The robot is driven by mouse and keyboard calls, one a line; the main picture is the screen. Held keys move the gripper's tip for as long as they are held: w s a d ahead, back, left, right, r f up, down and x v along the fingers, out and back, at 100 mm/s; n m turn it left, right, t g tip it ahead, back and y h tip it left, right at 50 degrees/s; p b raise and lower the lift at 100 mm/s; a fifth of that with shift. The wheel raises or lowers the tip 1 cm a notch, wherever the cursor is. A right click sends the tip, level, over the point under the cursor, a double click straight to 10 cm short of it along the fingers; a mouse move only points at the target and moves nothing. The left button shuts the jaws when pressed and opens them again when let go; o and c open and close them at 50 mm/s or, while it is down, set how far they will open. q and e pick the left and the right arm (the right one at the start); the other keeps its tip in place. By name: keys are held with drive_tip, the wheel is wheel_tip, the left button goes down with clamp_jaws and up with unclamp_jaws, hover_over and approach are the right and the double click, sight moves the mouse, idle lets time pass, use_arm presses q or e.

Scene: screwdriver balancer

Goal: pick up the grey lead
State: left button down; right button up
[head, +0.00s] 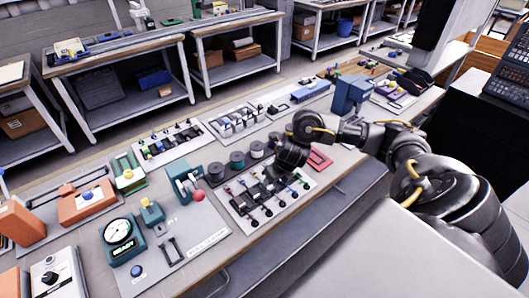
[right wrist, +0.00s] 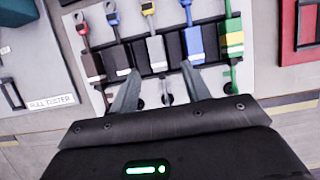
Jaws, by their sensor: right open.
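A row of short leads lies on a light board under my right gripper. The grey lead (right wrist: 156,50) is in the middle of the row in the right wrist view, with a yellow-collared ring terminal at its far end. A blue lead (right wrist: 193,42) is to its right and a dark lead (right wrist: 119,57) to its left. My right gripper (right wrist: 160,90) is open, its two fingers pointing at the row with the grey lead's near end between them in the picture. I cannot tell the height gap. In the head view my right gripper (head: 285,168) hides part of the row. My left gripper is not in view.
A green-and-yellow lead (right wrist: 233,40) and a red-ringed dark lead (right wrist: 88,50) end the row. A pull tester (head: 118,240) stands at the left front, a teal press (head: 183,183) left of the board. A red frame (head: 320,158) lies at right.

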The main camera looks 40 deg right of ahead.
sight(269, 186)
drive_tip(key=shift+a+x, duration=0.15)
drive_tip(key=shift+x, duration=1.45)
drive_tip(key=shift+a+x, duration=0.1)
drive_tip(key=shift+x, duration=1.45)
drive_tip(key=shift+s, duration=0.15)
drive_tip(key=c, duration=1)
drive_tip(key=shift+r, duration=0.1)
